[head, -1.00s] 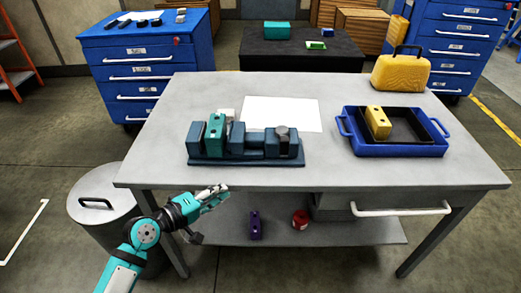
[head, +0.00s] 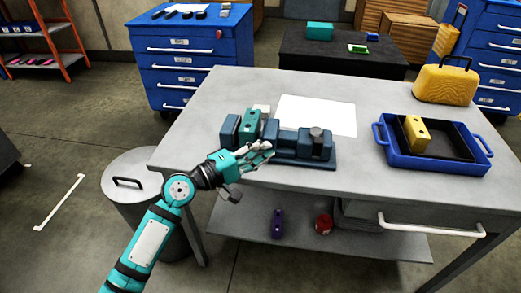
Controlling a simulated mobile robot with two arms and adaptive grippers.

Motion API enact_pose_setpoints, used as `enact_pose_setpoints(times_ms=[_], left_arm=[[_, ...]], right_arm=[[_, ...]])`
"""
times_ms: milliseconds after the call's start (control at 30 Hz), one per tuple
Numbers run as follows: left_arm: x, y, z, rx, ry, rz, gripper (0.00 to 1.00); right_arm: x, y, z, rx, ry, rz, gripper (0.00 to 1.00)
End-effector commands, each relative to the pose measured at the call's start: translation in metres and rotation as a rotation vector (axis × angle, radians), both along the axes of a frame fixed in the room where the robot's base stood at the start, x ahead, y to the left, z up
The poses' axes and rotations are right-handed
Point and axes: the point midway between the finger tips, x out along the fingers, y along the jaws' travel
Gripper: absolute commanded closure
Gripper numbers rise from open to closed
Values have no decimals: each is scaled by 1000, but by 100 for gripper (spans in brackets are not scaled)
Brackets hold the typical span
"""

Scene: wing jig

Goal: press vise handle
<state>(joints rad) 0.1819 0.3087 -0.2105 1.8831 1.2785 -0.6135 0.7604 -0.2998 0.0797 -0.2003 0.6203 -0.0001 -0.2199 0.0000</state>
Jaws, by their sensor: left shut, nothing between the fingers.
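The vise (head: 285,141) is a dark blue block assembly on a flat base near the front left of the grey table. A teal block (head: 249,125) stands in its left part. A dark round-topped piece (head: 317,134) sits at its right end; I cannot tell whether this is the handle. My left gripper (head: 268,152) is shut and empty, in front of the vise and overlapping its lower left part in the head view. I cannot tell whether it touches the vise. My right gripper is out of view.
A blue tray (head: 382,141) holding a yellow block (head: 415,132) stands right on the table (head: 362,180). A yellow case (head: 445,84) is behind it, a white sheet (head: 316,114) behind the vise. A grey bin (head: 131,165) stands left of the table, near my left arm.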

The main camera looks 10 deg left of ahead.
Motion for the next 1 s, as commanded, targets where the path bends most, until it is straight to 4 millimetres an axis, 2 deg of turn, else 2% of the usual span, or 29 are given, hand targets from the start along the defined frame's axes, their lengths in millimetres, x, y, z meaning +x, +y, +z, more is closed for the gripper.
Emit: enact_pose_setpoints(times_ms=[100, 300, 500, 700, 1000], left_arm=[[20, -20, 1, -4, -1, -1, 100], [46, -50, 1, -2, -1, -3, 100], [44, -76, 2, -1, 0, -1, 100], [44, -84, 0, 1, 0, 0, 100], [44, -84, 0, 1, 0, 1, 100]], right_arm=[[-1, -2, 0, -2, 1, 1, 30], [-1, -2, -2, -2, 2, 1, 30], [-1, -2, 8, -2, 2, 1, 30], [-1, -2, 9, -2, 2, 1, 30], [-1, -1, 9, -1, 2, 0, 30]])
